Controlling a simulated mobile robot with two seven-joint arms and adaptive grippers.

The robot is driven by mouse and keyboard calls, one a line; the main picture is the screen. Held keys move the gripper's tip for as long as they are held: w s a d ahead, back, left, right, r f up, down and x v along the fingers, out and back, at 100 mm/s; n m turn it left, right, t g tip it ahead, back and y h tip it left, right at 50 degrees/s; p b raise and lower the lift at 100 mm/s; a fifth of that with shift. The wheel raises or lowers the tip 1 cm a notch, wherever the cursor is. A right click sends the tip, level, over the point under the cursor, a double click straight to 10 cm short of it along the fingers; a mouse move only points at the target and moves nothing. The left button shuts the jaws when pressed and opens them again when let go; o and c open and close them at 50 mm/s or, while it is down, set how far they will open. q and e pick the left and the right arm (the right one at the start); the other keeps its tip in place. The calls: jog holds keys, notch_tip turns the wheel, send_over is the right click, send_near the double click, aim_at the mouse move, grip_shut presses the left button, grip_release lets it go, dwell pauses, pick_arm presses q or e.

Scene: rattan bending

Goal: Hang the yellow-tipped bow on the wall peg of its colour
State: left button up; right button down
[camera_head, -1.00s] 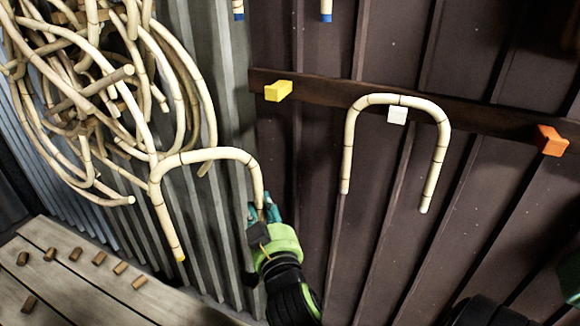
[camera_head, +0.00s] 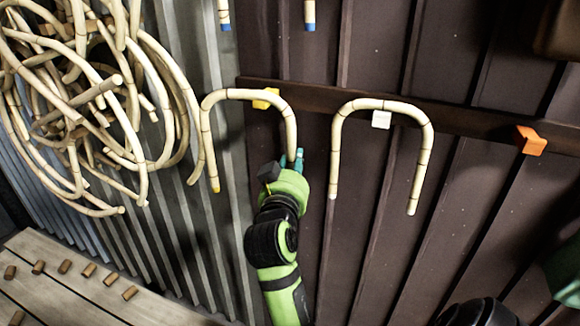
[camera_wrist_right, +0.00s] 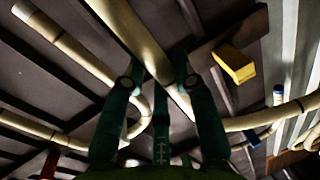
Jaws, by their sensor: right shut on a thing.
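The yellow-tipped bow (camera_head: 243,94) is a pale rattan arch, its yellow tip (camera_head: 215,188) at the lower end of its left leg. My right gripper (camera_head: 293,158) is shut on its right leg, near the lower end. The leg also shows between the fingers in the right wrist view (camera_wrist_right: 135,30). The yellow peg (camera_head: 266,98) is on the wall rail; the arch's top passes just by it in the head view. In the wrist view the yellow peg (camera_wrist_right: 234,64) is apart from the held leg. Whether the arch touches the peg cannot be told. My left gripper is not in view.
Another bow (camera_head: 425,150) hangs on the white peg (camera_head: 381,119), close right of my gripper. The orange peg (camera_head: 530,141) is bare. Blue-tipped ends (camera_head: 309,25) show above the rail (camera_head: 470,124). Tangled rattan (camera_head: 75,100) hangs at left above a wooden bench (camera_head: 60,305).

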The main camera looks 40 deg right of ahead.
jog(key=shift+w+d+f+b, duration=0.1)
jog(key=shift+w+d+f, duration=0.15)
jog(key=shift+w+d, duration=0.7)
jog(key=shift+w+d+f+b, duration=0.1)
jog(key=shift+w+d+f, duration=0.2)
jog(key=shift+d, duration=1.25)
jog(key=shift+w+d+f+b, duration=0.1)
jog(key=shift+w+d+f, duration=0.1)
jog(key=shift+w+d, duration=0.8)
jog(key=shift+s+d, duration=0.25)
jog(key=shift+s, duration=0.05)
jog(key=c, duration=0.9)
grip_release()
